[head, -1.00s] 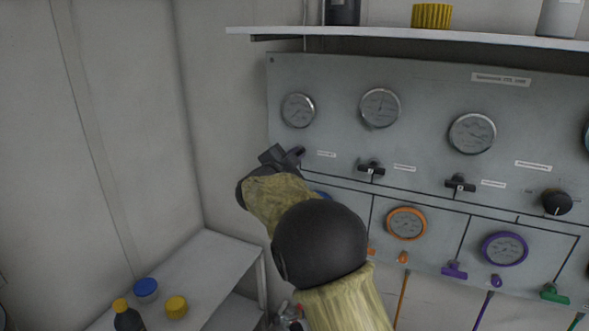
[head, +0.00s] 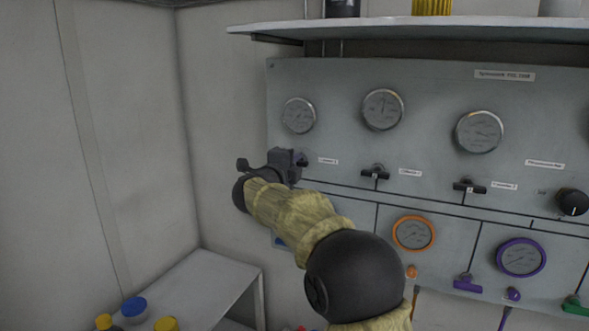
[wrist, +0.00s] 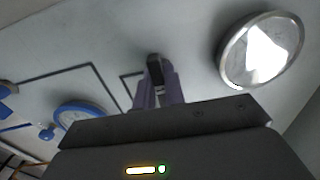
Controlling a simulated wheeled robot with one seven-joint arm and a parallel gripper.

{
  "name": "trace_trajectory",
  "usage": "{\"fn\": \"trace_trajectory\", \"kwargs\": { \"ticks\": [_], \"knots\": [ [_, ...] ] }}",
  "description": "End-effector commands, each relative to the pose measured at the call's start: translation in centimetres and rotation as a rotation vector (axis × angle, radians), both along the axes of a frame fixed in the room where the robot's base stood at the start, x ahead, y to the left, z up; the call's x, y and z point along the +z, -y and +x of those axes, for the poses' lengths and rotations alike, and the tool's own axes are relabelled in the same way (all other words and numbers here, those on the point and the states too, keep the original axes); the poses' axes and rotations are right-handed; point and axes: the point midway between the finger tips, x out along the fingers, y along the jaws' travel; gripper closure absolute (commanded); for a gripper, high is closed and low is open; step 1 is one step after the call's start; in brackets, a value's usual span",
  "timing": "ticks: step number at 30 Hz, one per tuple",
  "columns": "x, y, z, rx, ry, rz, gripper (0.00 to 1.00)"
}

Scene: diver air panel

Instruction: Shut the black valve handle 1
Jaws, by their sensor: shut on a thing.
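The black valve handle 1 (wrist: 154,68) is the leftmost of the black handles on the grey panel (head: 330,85). In the wrist view it sits between the two purple-grey fingers of my gripper (wrist: 158,92), which are shut on it. In the head view my gripper (head: 296,160) is at the panel's left edge, below the leftmost gauge (head: 298,116). Only a small dark part of the handle (head: 303,160) shows there, the rest hidden by my gripper. How far the handle is turned is hard to tell.
Two more black handles (head: 375,172) (head: 469,187) and a black knob (head: 572,202) are to the right. Orange (head: 413,232) and purple (head: 521,257) gauges are lower. A shelf (head: 420,32) overhangs the panel; a side table (head: 205,285) holds blue and yellow-capped items.

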Motion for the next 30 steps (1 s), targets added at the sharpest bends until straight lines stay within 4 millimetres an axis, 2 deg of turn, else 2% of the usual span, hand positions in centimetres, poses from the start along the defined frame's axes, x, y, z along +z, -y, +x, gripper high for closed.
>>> {"fn": "trace_trajectory", "kwargs": {
  "ticks": [12, 13, 16, 26, 30],
  "knots": [
    [-0.3, 0.0, 0.0, -0.001, -0.001, 0.013, 1.00],
    [-0.3, 0.0, 0.0, -0.001, -0.001, 0.013, 0.87],
    [-0.2, 0.0, 0.0, -0.001, -0.001, 0.013, 0.67],
    [-0.1, -0.1, -0.1, 0.000, 0.002, 0.011, 0.67],
    [-0.1, -0.4, -1.1, 0.000, 0.003, 0.013, 0.67]
  ]
}}
